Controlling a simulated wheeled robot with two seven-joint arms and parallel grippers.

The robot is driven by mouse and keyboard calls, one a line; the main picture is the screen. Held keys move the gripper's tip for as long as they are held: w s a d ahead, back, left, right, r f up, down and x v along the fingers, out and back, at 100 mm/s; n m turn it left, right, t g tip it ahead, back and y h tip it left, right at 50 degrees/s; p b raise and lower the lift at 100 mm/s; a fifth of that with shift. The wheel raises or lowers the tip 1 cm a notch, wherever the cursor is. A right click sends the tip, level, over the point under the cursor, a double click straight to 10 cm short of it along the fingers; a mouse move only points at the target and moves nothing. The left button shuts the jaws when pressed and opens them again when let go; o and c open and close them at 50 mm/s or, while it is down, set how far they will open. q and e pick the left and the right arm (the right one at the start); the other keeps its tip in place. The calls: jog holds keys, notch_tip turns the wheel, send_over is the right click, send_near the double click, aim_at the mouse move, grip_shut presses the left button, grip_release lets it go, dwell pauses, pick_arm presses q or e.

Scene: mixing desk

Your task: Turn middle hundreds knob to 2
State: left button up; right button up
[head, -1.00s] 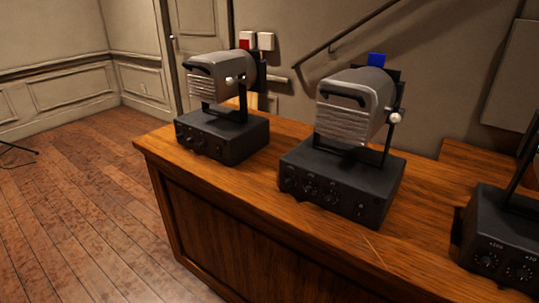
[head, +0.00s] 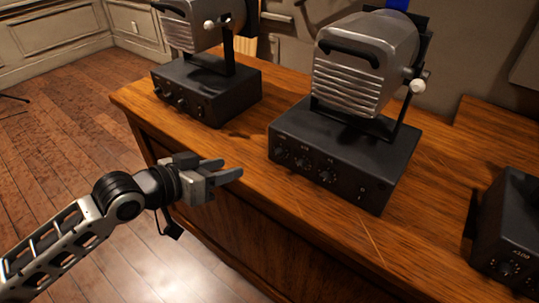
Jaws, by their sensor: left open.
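The middle device has a dark box base (head: 345,150) with a ribbed silver lamp-like head (head: 362,62) above it. Its front face carries a row of round black knobs: a left one (head: 281,153), a middle one (head: 302,162) and a right one (head: 326,175). My left gripper (head: 230,170) is open and empty. It is in front of the desk edge, left of the knobs and apart from them. My right gripper is out of view.
A similar device (head: 210,88) stands on the wooden desk (head: 425,200) to the left, and another (head: 512,230) at the right edge, partly cut off. Bare desk lies between them. Wooden floor (head: 60,160) is open at left.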

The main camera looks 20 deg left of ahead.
aim_at(276, 155)
pick_arm(q)
jog(key=x, duration=1.4)
jog(key=shift+w+d+f, duration=0.15)
jog(key=shift+w+f, duration=0.05)
grip_shut()
